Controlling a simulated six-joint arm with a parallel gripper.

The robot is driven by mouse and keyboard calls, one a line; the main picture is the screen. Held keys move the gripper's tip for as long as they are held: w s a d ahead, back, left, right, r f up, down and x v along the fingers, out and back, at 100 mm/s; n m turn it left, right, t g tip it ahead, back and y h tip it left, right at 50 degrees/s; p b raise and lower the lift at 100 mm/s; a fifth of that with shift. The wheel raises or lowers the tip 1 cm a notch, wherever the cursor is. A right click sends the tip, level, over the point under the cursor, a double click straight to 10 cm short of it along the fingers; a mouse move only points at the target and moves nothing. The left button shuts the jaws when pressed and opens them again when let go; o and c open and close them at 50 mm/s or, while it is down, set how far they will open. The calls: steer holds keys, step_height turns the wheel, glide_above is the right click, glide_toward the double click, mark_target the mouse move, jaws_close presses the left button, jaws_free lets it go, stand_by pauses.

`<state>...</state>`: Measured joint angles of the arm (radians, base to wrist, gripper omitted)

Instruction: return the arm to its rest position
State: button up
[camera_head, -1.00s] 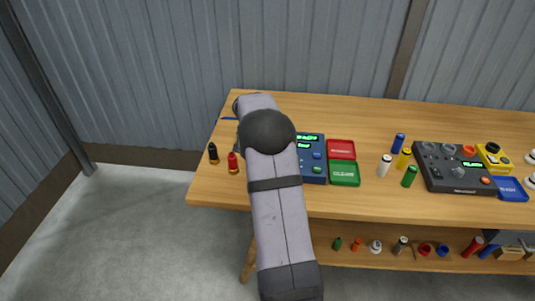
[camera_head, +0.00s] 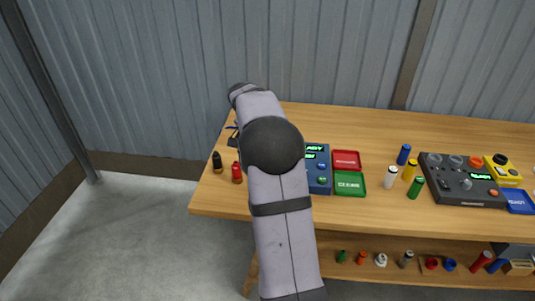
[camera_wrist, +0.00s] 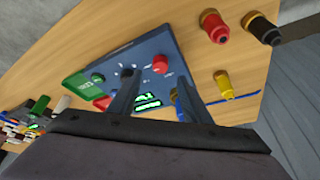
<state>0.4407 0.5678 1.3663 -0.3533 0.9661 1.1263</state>
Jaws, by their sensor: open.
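My arm (camera_head: 283,230) reaches across the left part of the wooden table (camera_head: 212,200) in the head view, and it hides my gripper there. In the wrist view my gripper (camera_wrist: 156,80) is open, with its two dark fingers apart and nothing between them. Beyond the fingers lies the blue panel (camera_wrist: 140,62) with a red button and black knob. The panel also shows in the head view (camera_head: 318,174), partly behind my arm. Whether the fingers touch anything cannot be told, but they appear above the panel.
Black (camera_head: 217,162) and red (camera_head: 237,172) plugs stand left of my arm. A yellow plug (camera_wrist: 222,80) lies near a blue cable. Red (camera_head: 346,160) and green (camera_head: 350,184) trays, several coloured cylinders and a dark console (camera_head: 458,183) are to the right. A corrugated wall stands behind.

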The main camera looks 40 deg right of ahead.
steer(key=shift+a, duration=0.1)
steer(key=s+a+n+y+p, duration=0.15)
steer(key=s+a+n, duration=0.35)
steer(key=a, duration=0.5)
steer(key=s+a+n+y+p, duration=0.1)
steer(key=s+a+n+p, duration=0.3)
steer(key=a, duration=0.5)
steer(key=s+a+f+n+g+y+p, duration=0.1)
steer(key=s+a+n, duration=0.35)
steer(key=s, duration=0.35)
steer(key=s+a+n+y, duration=0.1)
steer(key=s+a+n, duration=0.2)
steer(key=s+a, duration=0.4)
step_height(320, 180, down, 15)
steer(key=b, duration=1.4)
steer(key=shift+s+d, duration=0.35)
steer(key=shift+d, duration=0.05)
steer(key=shift+r+m, duration=0.15)
steer(key=shift+m, duration=0.1)
